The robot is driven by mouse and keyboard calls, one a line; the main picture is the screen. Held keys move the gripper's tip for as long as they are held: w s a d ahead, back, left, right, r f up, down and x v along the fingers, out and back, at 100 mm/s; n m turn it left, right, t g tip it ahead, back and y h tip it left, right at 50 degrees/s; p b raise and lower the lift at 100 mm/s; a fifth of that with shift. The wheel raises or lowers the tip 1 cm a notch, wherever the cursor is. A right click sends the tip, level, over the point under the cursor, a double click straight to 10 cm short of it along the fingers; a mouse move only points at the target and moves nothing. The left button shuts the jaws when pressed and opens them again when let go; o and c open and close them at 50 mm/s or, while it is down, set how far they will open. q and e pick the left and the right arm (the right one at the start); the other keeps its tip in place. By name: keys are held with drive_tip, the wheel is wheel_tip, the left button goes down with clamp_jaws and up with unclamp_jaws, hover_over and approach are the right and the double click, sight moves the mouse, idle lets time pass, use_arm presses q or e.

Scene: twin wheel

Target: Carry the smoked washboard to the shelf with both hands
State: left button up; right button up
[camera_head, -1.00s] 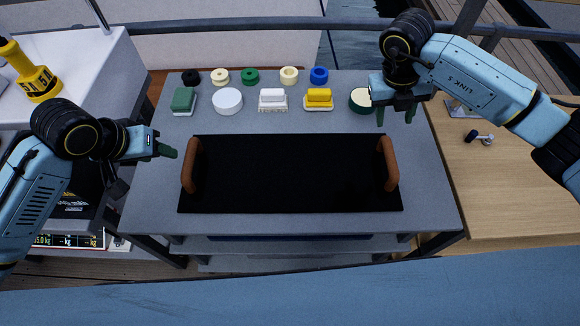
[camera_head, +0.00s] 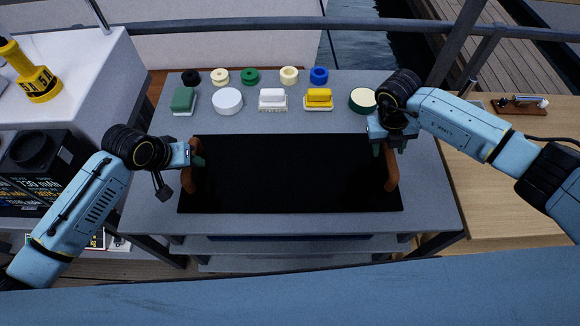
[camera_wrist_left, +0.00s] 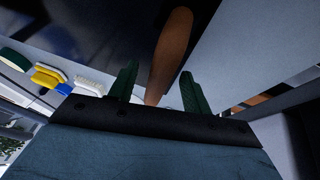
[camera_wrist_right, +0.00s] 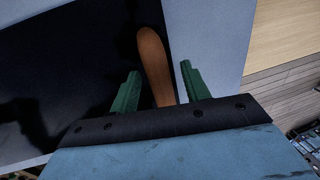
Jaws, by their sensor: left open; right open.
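The smoked washboard (camera_head: 290,175) is a wide black panel lying flat on the grey table, with a brown handle at each end. My left gripper (camera_head: 198,161) is at the left handle (camera_head: 190,183). In the left wrist view the open fingers (camera_wrist_left: 158,88) stand on either side of that handle (camera_wrist_left: 172,50). My right gripper (camera_head: 388,149) is at the far end of the right handle (camera_head: 391,175). In the right wrist view its open fingers (camera_wrist_right: 158,86) stand on either side of the handle (camera_wrist_right: 154,60). I cannot tell whether any finger touches a handle.
Behind the washboard on the grey table (camera_head: 300,225) stand a green block (camera_head: 183,98), a white round tub (camera_head: 227,100), a white brush (camera_head: 272,97), a yellow brush (camera_head: 318,96), a round green-rimmed tin (camera_head: 362,99) and several coloured rings. A wooden bench (camera_head: 480,210) adjoins at right.

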use_arm(q)
drive_tip(key=shift+w+d+f, duration=0.15)
drive_tip(key=shift+w+f, duration=0.05)
drive_tip(key=shift+f, duration=0.3)
use_arm(e)
drive_tip(key=shift+f, duration=0.55)
use_arm(q)
clamp_jaws()
use_arm(e)
clamp_jaws()
drive_tip(key=shift+d, duration=0.1)
use_arm(q)
drive_tip(key=shift+w+r, duration=0.1)
drive_tip(key=shift+r, duration=0.1)
use_arm(e)
drive_tip(key=shift+w+r, duration=0.15)
drive_tip(key=shift+r, duration=0.05)
